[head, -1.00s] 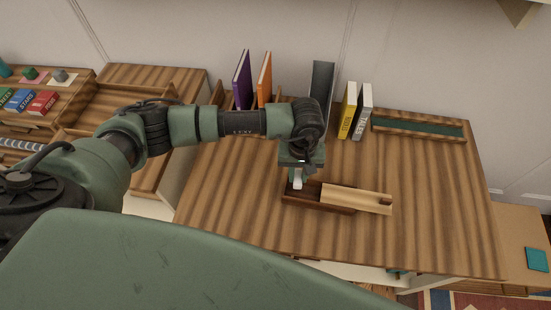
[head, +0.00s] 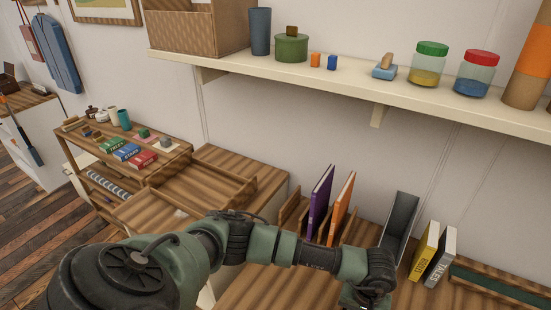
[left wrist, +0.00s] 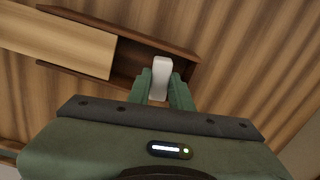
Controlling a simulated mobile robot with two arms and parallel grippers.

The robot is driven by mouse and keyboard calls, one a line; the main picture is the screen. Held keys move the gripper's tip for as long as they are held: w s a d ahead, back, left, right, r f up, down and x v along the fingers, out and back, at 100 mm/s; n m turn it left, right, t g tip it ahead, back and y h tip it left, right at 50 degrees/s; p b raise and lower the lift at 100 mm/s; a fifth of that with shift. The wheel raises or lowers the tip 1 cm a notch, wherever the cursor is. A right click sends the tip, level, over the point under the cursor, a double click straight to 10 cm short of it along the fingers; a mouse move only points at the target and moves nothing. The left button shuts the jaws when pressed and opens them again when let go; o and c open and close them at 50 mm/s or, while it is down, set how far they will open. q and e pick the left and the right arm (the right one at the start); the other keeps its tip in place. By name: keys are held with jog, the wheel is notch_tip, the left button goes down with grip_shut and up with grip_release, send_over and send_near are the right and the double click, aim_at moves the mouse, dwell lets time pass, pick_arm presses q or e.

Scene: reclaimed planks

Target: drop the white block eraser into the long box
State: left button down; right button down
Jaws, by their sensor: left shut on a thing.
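In the left wrist view my left gripper (left wrist: 160,88) is shut on the white block eraser (left wrist: 161,66). The eraser stands upright between the fingers, over the open end of the long box (left wrist: 183,52). I cannot tell whether its lower end is inside the box or just above it. The box is dark brown, and a pale wooden lid (left wrist: 65,45) covers its other part. In the head view only my left arm and wrist show at the bottom edge; the box and eraser are out of that frame. My right gripper is not in view.
In the head view, purple (head: 320,200) and orange (head: 341,208) books, a grey upright holder (head: 399,226), and yellow (head: 424,250) and grey (head: 441,256) books stand behind my wrist. A shelf (head: 350,73) with jars hangs above. A low side unit (head: 118,165) is at left.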

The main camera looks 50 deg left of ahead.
pick_arm(q)
jog(key=c, duration=1.2)
grip_release()
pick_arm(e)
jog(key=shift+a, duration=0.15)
pick_arm(q)
jog(key=shift+r, duration=0.2)
notch_tip(320, 180, up, 6)
jog(key=shift+r+b, duration=0.1)
jog(key=shift+b, duration=0.9)
jog(key=shift+r, duration=0.65)
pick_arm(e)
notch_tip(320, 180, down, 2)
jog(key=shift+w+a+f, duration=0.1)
pick_arm(q)
jog(key=shift+s+f, duration=0.1)
